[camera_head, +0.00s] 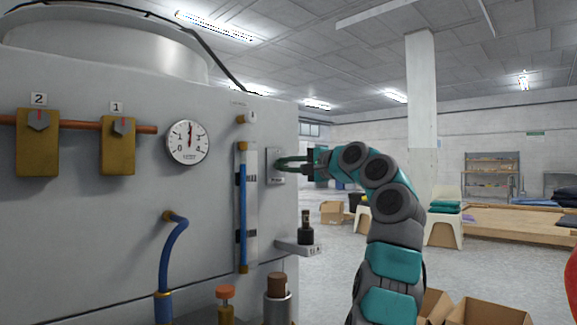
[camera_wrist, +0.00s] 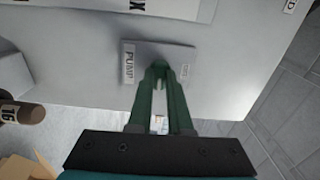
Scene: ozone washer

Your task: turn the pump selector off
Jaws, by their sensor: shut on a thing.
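The pump selector plate (camera_head: 275,171) is a small grey plate on the right part of the washer's front panel. In the wrist view the plate (camera_wrist: 187,50) carries a "PUMP" label at its left. My gripper (camera_head: 281,163) reaches the plate from the right, and its green fingers (camera_wrist: 160,72) come together at the plate's middle. They are shut on the selector knob, which the fingertips mostly hide. I cannot tell which way the knob points.
A blue-tubed level gauge (camera_head: 242,205) stands just left of the plate. A small shelf with a dark bottle (camera_head: 305,232) sits below. A round dial (camera_head: 188,142) and two yellow valves (camera_head: 118,146) are further left. Open floor and cardboard boxes (camera_head: 480,312) lie to the right.

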